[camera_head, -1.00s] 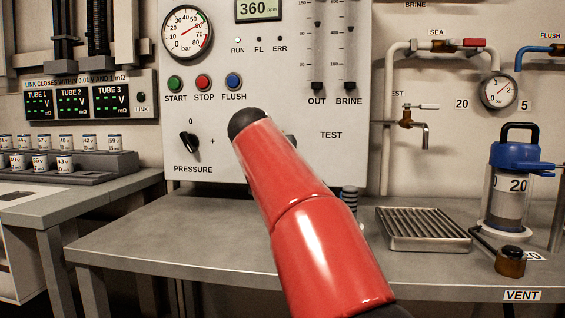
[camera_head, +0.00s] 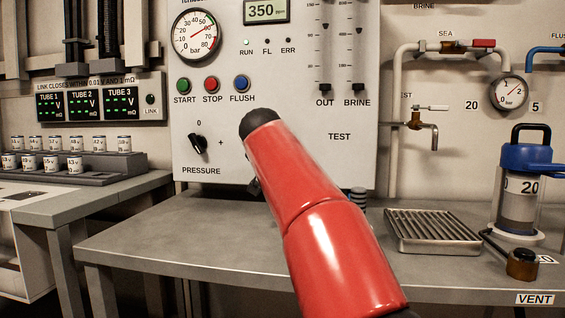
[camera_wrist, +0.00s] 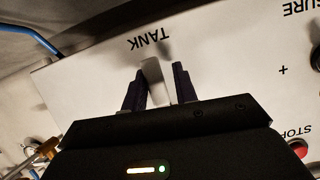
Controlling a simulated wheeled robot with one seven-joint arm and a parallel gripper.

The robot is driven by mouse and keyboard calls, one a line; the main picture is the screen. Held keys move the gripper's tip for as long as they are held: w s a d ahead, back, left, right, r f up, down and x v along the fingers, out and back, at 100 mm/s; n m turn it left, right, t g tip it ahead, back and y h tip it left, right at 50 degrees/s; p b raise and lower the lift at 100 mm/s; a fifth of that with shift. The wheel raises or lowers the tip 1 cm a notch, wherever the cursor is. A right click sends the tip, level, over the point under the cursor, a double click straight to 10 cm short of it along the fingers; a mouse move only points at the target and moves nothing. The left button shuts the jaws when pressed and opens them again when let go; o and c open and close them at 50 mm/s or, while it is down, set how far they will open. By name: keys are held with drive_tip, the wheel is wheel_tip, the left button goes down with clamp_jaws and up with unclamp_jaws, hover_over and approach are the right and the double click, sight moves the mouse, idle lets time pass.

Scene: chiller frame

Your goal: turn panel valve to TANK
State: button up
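The panel valve's pale lever (camera_wrist: 153,72) stands between my gripper's two dark fingers in the wrist view, with its end near the TANK label (camera_wrist: 149,44), which appears upside down. My gripper (camera_wrist: 158,75) straddles the lever. The left finger is close against it, and a narrow pale gap shows beside the right finger. Contact on both sides is not clear. In the head view my red arm (camera_head: 310,205) covers the valve and most of my gripper, so the lever and TANK label are hidden there.
The white panel (camera_head: 300,155) carries a PRESSURE knob (camera_head: 198,143), a row of START, STOP and FLUSH buttons (camera_head: 212,84), and a TEST label. Below is a grey bench (camera_head: 170,235) with a drip tray (camera_head: 432,230) at right. A small tap (camera_head: 425,126) projects above the tray.

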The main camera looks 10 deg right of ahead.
drive_tip(key=shift+o, duration=1.3)
drive_tip(key=shift+a, duration=0.15)
drive_tip(key=v, duration=0.7)
drive_tip(key=shift+s+b, duration=0.35)
drive_tip(key=shift+b, duration=0.05)
